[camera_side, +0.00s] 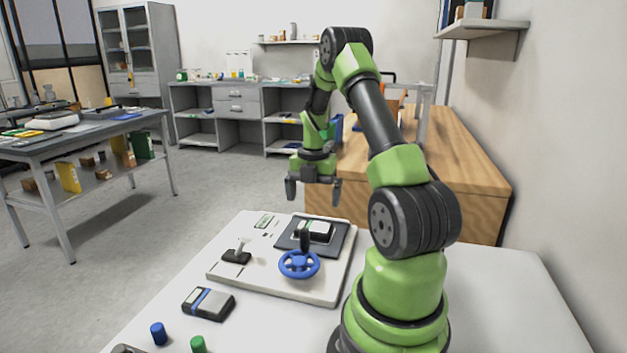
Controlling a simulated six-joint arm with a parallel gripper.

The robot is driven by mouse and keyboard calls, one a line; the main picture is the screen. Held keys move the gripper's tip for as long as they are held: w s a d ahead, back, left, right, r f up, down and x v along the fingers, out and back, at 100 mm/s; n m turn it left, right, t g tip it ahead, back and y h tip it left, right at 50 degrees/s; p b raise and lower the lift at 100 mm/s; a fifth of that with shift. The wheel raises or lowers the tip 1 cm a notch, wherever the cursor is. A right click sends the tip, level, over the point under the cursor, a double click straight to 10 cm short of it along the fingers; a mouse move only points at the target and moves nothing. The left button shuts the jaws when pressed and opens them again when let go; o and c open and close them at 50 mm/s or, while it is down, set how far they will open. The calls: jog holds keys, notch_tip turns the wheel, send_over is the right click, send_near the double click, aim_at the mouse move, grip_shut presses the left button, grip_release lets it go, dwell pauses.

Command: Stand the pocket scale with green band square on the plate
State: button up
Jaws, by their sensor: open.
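A dark square plate (340,237) lies at the back right of a white board on the near table. A small black box with a pale top (319,229) rests on the plate, partly behind a black knob.
A blue handwheel (299,265) and a lever on a black base (236,257) stand on the white board (216,270). A pocket scale with a blue band (208,303) lies on the table in front.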

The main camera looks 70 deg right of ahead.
jog(key=w+a+r+m+t, duration=0.4)
jog(key=a+r+m, duration=0.5)
jog(key=a+r, duration=0.7)
jog(key=s+a+r+m+t+y, duration=0.1)
jog(key=s+a+m, duration=0.3)
jog(key=a+m, duration=0.2)
jog(key=s+a+r+m+t+y, duration=0.1)
jog(key=s+a+r+m+t, duration=0.1)
jog(key=s+a+m, duration=0.3)
jog(key=a+m, duration=0.2)
jog(key=a, duration=0.2)
jog(key=shift+a+r, duration=0.3)
jog(key=shift+a, duration=0.1)
